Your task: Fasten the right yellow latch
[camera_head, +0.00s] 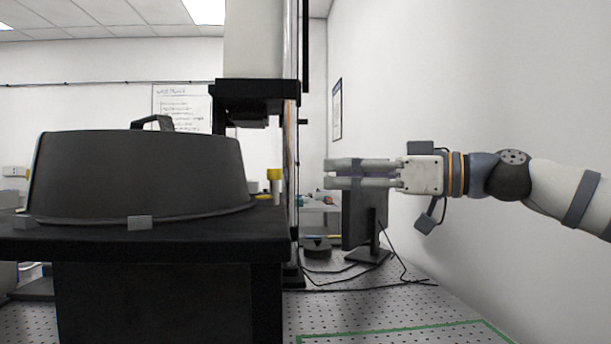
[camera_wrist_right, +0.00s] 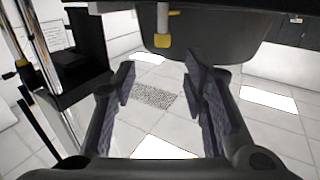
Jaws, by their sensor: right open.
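The right yellow latch (camera_head: 274,174) stands upright at the right end of the black table, beside the dark housing. It has a yellow cap on a pale stem, with a small yellow piece at its foot. My right gripper (camera_head: 326,174) is open and empty, to the right of the latch at about the cap's height, fingers pointing at it. In the right wrist view the latch's yellow cap (camera_wrist_right: 162,40) shows ahead of and between the open fingers (camera_wrist_right: 160,85), apart from them. That view appears upside down. My left gripper is not in view.
The dark housing (camera_head: 140,175) with a top handle sits on the black table (camera_head: 150,240). A vertical column (camera_head: 291,130) stands just behind the latch. A monitor (camera_head: 360,222) is behind my right gripper.

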